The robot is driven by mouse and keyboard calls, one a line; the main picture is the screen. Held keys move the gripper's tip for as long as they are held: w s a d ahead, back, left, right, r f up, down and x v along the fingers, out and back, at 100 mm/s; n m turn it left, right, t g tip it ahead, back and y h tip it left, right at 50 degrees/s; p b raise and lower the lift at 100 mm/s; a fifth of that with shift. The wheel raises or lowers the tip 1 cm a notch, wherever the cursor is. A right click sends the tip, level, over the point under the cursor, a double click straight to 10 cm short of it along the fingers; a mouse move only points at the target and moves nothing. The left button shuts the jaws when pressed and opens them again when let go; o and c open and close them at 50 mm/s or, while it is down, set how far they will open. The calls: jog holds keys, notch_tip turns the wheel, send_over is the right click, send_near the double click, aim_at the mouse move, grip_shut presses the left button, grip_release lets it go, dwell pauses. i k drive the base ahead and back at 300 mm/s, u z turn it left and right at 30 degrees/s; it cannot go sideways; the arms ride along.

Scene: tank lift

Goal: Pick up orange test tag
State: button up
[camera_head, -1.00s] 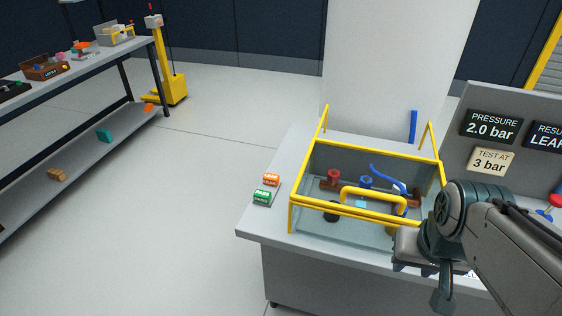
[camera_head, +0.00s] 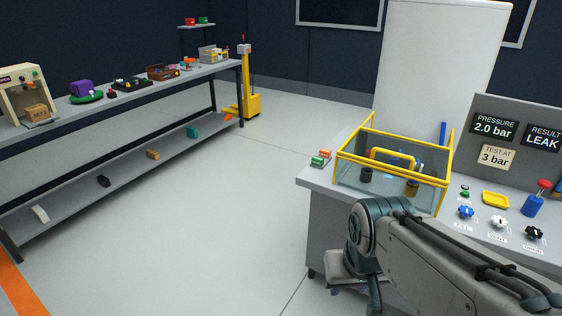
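The orange test tag (camera_head: 325,153) lies on the left end of the grey bench top, just left of the yellow-framed glass tank. A green tag (camera_head: 317,161) lies right beside it, nearer to me. My gripper (camera_head: 346,284) hangs low in front of the bench, below the level of its top and clear of both tags. Its fingers are mostly hidden or too small to make out, so its opening does not show.
The yellow-framed tank (camera_head: 346,172) stands on the bench (camera_head: 322,184), with knobs and a yellow tray (camera_head: 496,199) to its right. A long shelf table (camera_head: 130,110) with many objects stands at the left. The floor between is clear.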

aim_at(323, 153)
jog(key=u, duration=0.6)
jog(key=i, duration=0.75)
jog(key=u, duration=0.35)
jog(key=i, duration=1.35)
jog(key=z, duration=1.3)
jog(key=i, duration=0.85)
jog(key=z, duration=0.9)
